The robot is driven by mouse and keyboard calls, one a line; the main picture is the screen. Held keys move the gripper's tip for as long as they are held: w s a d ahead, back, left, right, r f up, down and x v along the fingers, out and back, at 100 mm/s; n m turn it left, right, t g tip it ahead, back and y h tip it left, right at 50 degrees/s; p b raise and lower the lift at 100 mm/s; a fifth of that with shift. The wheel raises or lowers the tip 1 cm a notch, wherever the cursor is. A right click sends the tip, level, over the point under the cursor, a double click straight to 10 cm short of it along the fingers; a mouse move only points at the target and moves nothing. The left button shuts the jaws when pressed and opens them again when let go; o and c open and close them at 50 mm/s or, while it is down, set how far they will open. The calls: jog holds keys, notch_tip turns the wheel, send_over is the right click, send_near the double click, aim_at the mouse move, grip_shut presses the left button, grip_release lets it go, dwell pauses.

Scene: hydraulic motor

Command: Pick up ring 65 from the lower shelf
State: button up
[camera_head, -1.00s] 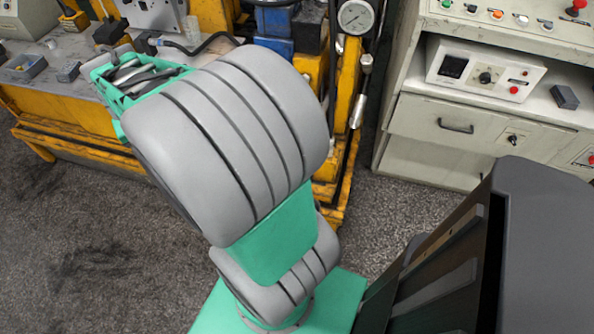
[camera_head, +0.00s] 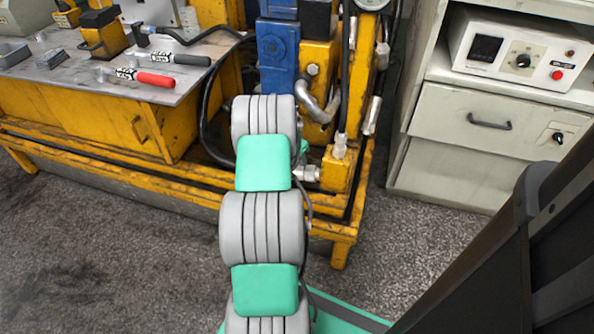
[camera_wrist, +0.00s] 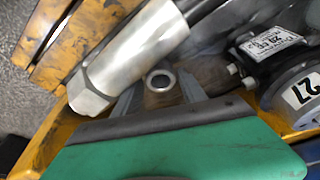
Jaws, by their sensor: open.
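A small metal ring (camera_wrist: 160,81) lies near the middle of the wrist view, on a brownish, worn surface. No number can be read on it, so I cannot tell that it is ring 65. My gripper (camera_wrist: 157,92) shows its green body at the bottom of the wrist view, with grey fingers spread to either side of the ring. Nothing is visibly held; contact between fingers and ring cannot be told. In the head view my arm reaches down toward the yellow machine frame, and the gripper is hidden.
A thick silver fitting (camera_wrist: 130,60) lies close left of the ring. A black labelled block (camera_wrist: 270,50) and a round part marked 27 (camera_wrist: 300,95) are at right. The yellow frame (camera_head: 190,165), hoses and blue valve block (camera_head: 278,50) crowd the arm's end. Grey floor (camera_head: 130,260) is clear.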

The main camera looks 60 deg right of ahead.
jog(key=shift+x, duration=0.85)
jog(key=shift+c, duration=0.3)
grip_shut()
jog(key=shift+r, duration=0.1)
